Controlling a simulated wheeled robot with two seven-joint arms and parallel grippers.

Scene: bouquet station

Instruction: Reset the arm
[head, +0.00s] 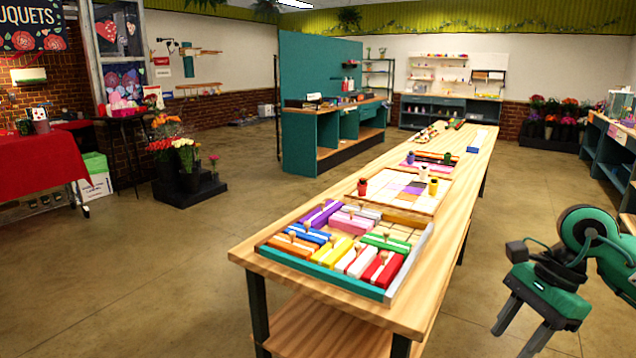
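My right arm comes in at the right edge, bent, with its green and black gripper (512,343) hanging down over the floor to the right of the long wooden table (462,205). Its two grey fingers are apart with nothing between them. The gripper is clear of the table. My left arm and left gripper are not in view.
A tray (427,240) of coloured blocks with knobs sits on the table's near end. Behind it lies a board (441,196) with small coloured bottles. A teal workbench (300,135) stands beyond, and a teal counter (603,150) at right. The floor around my gripper is free.

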